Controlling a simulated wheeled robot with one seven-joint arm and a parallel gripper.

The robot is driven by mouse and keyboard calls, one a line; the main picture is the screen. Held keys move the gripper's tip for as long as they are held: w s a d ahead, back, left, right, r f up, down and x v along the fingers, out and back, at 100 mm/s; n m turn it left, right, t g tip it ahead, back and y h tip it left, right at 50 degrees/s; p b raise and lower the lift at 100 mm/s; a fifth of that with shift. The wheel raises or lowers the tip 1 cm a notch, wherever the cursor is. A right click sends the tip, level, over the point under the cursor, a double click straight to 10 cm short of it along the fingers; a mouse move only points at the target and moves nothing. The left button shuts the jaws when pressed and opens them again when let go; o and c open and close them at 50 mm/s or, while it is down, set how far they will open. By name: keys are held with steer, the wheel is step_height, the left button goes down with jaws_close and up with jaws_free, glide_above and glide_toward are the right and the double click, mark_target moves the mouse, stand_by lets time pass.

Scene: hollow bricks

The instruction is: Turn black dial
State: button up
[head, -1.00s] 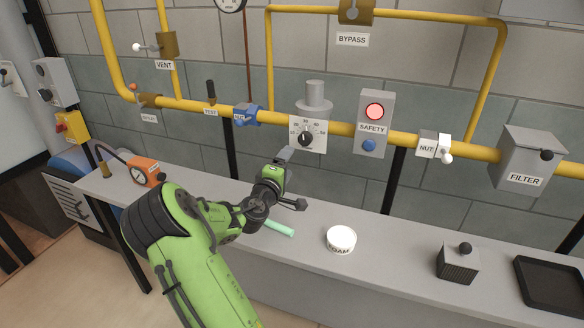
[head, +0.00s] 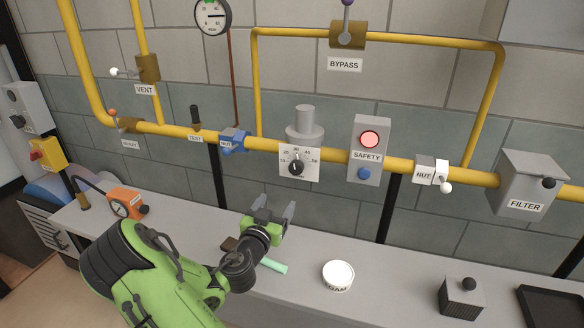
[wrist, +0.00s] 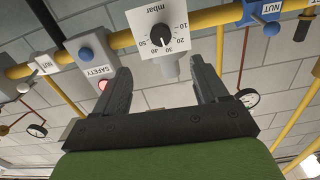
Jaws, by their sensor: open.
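The black dial (head: 296,168) sits on a white square plate (head: 312,175) with a number scale, mounted on the yellow pipe below a grey cylinder. In the wrist view the dial (wrist: 160,36) appears upside down, with "mbar" on its plate, above and between the fingers. My gripper (head: 274,211) is open and empty, its fingers pointing up toward the wall, below and a little left of the dial. It is apart from the dial. The gripper also shows in the wrist view (wrist: 162,90) with both fingers spread.
The yellow pipe (head: 400,165) carries a blue nut (head: 233,140), a SAFETY box (head: 368,140) and a white nut (head: 428,170). On the grey bench (head: 390,268) are a round white FOAM tin (head: 338,274), a green stick (head: 273,266) and a dark block (head: 461,298).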

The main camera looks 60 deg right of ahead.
steer(key=p, duration=0.6)
glide_toward(295, 172)
steer(key=shift+m, duration=0.4)
steer(key=d, duration=0.3)
steer(key=w+d, duration=0.1)
steer(key=d, duration=0.4)
steer(key=shift+w+d, duration=0.25)
steer(key=shift+d, duration=0.05)
steer(key=c, duration=1)
steer(key=shift+b, duration=0.6)
steer(key=shift+c, duration=0.3)
steer(key=shift+b, duration=0.45)
